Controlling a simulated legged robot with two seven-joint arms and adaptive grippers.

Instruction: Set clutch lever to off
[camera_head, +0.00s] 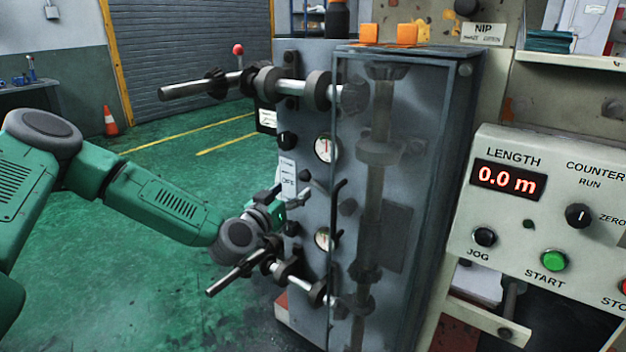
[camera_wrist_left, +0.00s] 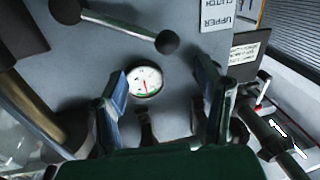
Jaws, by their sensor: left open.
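In the head view, my left gripper (camera_head: 297,197) is at the panel, just below a white label (camera_head: 288,175). My right gripper is out of view.
A dark roller shaft (camera_head: 195,89) with a red-knobbed lever (camera_head: 238,50) juts out above my left arm. A lower shaft (camera_head: 237,275) juts out close under the gripper. A clear guard (camera_head: 415,150) stands to the right, then a control panel (camera_head: 540,215). Green floor (camera_head: 150,300) is free at left.

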